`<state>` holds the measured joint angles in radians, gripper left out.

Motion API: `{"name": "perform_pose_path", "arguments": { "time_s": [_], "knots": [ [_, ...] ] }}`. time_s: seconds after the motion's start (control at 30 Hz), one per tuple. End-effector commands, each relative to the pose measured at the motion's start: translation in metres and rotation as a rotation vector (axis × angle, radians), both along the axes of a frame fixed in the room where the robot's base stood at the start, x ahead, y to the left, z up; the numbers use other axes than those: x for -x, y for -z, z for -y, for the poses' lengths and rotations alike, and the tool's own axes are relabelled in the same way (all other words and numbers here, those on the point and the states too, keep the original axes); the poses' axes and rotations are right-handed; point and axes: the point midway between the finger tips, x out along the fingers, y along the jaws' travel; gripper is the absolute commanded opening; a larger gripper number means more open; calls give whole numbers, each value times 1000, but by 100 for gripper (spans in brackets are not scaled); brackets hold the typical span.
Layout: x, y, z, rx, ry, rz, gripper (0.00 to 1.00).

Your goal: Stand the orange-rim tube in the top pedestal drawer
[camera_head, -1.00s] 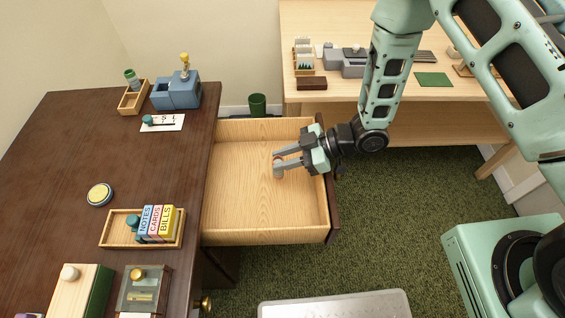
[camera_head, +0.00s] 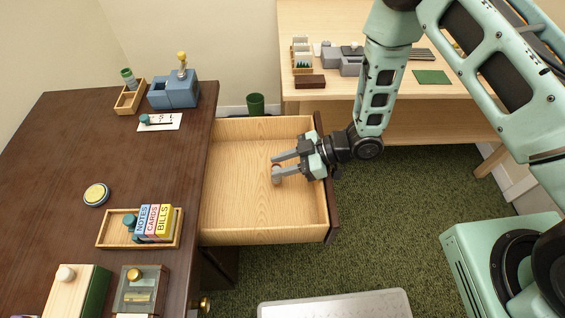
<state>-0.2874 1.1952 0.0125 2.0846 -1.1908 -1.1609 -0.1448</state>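The top pedestal drawer (camera_head: 240,213) is pulled out from the right side of the dark desk and has a pale wooden inside. My gripper (camera_head: 275,169) reaches into it from the right, with its fingers pointing left. The rest of the drawer looks empty.
The drawer's right front panel (camera_head: 329,190) stands under my wrist. On the desk (camera_head: 60,150) are an organiser tray (camera_head: 108,240) with labelled boxes, a blue box (camera_head: 173,91) and a round tin (camera_head: 96,195). A green bin (camera_head: 256,104) stands behind the drawer.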

Motion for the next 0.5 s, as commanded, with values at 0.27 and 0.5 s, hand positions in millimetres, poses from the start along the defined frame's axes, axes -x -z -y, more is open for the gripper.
{"name": "perform_pose_path", "arguments": {
  "time_s": [0.27,0.5],
  "knots": [
    [-1,6,2,7,1,5,47],
    [-1,-12,2,6,0,7,47]
  ]
}}
